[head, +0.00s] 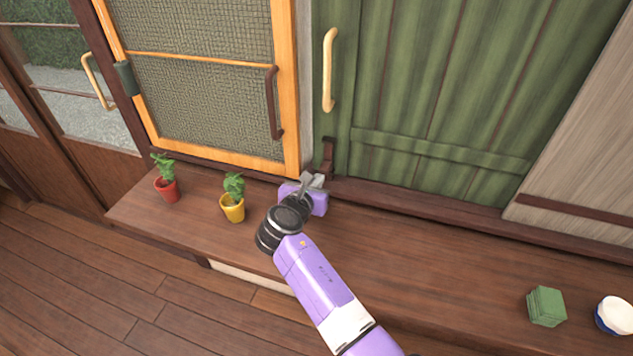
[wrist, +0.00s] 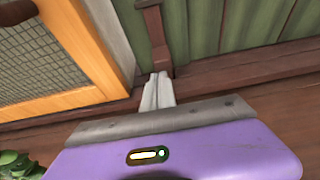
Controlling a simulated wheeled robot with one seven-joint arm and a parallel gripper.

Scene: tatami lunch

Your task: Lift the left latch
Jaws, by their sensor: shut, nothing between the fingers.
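A dark brown latch (head: 327,160) sits at the lower left corner of the green plank door (head: 420,100), by the sill. In the wrist view the latch (wrist: 156,38) runs upright, just beyond my fingertips. My gripper (head: 315,180) is shut and empty, just in front of the latch's lower end. In the wrist view the closed fingers (wrist: 158,88) overlap the view of the latch's foot. I cannot tell whether they touch it.
An orange-framed mesh panel (head: 289,90) is left of the green door. A red pot (head: 168,190) and a yellow pot (head: 232,208) with plants stand left of my gripper. A green block (head: 545,307) and a blue-white bowl (head: 615,316) are far right. The ledge between is clear.

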